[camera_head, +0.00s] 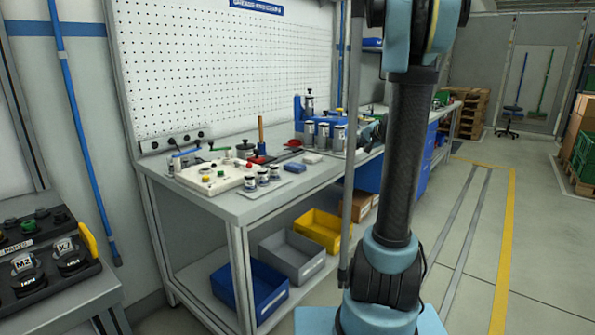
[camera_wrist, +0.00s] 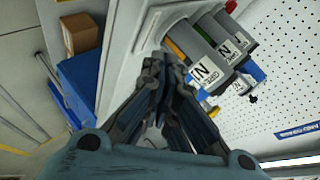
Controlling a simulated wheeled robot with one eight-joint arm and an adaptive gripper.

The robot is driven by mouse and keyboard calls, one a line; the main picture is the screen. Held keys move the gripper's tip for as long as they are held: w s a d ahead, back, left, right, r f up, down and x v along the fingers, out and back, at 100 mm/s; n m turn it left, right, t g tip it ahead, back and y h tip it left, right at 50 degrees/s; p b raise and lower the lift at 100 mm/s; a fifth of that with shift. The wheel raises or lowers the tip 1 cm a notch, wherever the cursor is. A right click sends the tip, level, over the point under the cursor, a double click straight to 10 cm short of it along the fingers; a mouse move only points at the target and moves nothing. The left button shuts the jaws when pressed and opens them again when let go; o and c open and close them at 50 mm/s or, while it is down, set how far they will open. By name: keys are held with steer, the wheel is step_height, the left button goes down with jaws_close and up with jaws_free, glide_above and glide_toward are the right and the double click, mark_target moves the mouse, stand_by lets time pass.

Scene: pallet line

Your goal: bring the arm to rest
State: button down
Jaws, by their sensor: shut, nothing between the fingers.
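My arm (camera_head: 410,150) stands upright in the right half of the head view, in front of the workbench. I cannot tell the exact gap between the fingers and the cylinders.
The workbench (camera_head: 240,208) carries a white fixture box (camera_head: 215,178), small cylinders and tools. Blue (camera_head: 250,288), grey (camera_head: 291,257) and yellow (camera_head: 318,229) bins sit on its lower shelf. A control panel (camera_head: 42,255) stands at the left.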

steer(key=s+a+f+n+g+h, duration=0.1)
steer(key=s+a+f+n+g, duration=0.2)
steer(key=s, duration=0.9)
steer(key=s+a+f+n+g, duration=0.2)
steer(key=s+a+f, duration=0.3)
steer(key=s, duration=0.6)
steer(key=s+d+f+n+g+h, duration=0.1)
steer(key=s+f, duration=0.3)
steer(key=s, duration=0.6)
steer(key=s+d+f+n+g+h, duration=0.1)
steer(key=s+f, duration=0.4)
steer(key=s, duration=0.5)
steer(key=shift+s+n+g+h, duration=0.4)
steer(key=shift+n+g+h, duration=0.1)
steer(key=shift+g+h, duration=0.4)
steer(key=shift+d, duration=0.1)
